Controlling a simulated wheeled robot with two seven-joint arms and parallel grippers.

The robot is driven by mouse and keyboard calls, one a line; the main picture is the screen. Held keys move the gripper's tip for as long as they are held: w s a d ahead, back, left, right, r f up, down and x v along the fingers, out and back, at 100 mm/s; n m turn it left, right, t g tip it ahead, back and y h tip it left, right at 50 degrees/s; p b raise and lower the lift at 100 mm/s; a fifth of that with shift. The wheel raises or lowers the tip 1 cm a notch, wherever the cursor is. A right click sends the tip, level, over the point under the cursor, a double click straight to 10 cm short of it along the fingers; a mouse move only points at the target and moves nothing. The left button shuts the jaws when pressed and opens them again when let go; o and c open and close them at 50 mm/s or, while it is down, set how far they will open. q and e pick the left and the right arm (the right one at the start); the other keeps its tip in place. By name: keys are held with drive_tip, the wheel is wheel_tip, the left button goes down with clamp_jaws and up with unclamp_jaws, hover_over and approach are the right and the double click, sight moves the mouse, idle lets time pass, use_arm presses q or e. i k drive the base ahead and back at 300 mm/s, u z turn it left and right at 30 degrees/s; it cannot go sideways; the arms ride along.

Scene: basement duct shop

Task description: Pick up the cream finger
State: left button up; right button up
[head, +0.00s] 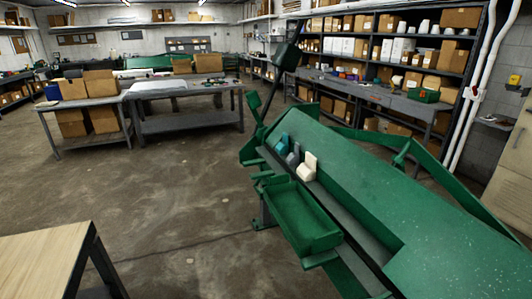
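The cream finger (307,167) is a small upright block on the green sheet-metal machine (390,195). It stands at the right end of a short row, beside a grey finger (293,156) and a teal finger (281,144). Its lower part is close to the machine's ledge, and I cannot tell exactly how it is seated. Neither of my grippers shows in this view.
A green tray (302,215) sticks out in front of the fingers. A dark lever (270,95) rises at the machine's far end. A wooden-topped table (40,262) stands at the lower left. The concrete floor (165,205) between is clear.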

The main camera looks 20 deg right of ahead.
sight(307, 171)
drive_tip(key=i, duration=2.4)
drive_tip(key=z, duration=2.6)
